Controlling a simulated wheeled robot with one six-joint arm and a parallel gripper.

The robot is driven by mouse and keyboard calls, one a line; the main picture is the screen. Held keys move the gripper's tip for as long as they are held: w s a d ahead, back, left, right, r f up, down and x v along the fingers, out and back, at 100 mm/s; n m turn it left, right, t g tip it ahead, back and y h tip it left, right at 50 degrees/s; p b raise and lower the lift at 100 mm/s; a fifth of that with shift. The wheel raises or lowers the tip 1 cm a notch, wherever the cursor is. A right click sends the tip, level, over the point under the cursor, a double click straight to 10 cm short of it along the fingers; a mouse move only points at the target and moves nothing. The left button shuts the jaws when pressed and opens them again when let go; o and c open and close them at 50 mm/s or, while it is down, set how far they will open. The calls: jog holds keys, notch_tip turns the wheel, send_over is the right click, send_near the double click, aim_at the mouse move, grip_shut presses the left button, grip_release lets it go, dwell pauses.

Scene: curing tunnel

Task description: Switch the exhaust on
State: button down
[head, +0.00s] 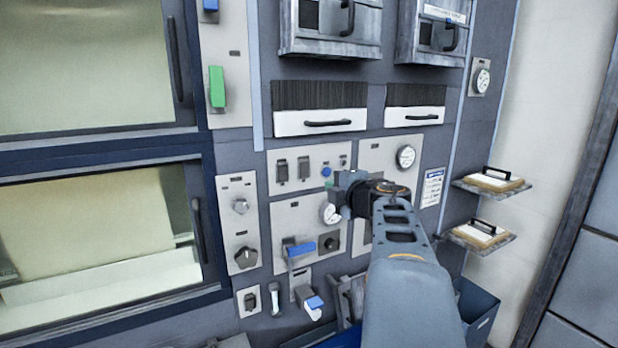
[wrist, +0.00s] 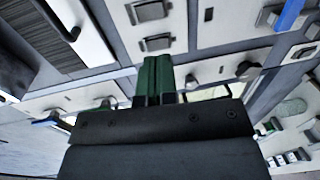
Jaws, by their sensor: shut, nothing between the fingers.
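My gripper (head: 335,184) is shut and empty, in front of the control panels. Its green fingers (wrist: 156,78) show together in the middle of the wrist view. Two dark rocker switches stand side by side on a pale panel, the left one (head: 281,172) and the right one (head: 304,168). In the wrist view they show as one rocker (wrist: 150,11) and another (wrist: 157,43) just beyond the fingertips; contact cannot be told. The labels are too small to read, so I cannot tell which control is the exhaust switch. My gripper partly hides the panel and a gauge behind it.
A blue-handled lever (head: 300,248), a black knob (head: 245,257) and another blue lever (head: 314,302) sit lower. A green handle (head: 217,87) is at upper left. Drawers (head: 320,122) jut above. Two small shelves (head: 484,240) stick out at right.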

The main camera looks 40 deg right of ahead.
aim_at(306, 176)
jog(key=w, duration=0.4)
jog(key=w+d+f+p, duration=0.1)
jog(key=w, duration=0.3)
jog(key=w+p, duration=0.1)
jog(key=w, duration=0.3)
jog(key=shift+w+d+f, duration=0.25)
jog(key=shift+d+f, duration=0.05)
jog(key=shift+d, duration=0.05)
jog(key=shift+f, duration=0.1)
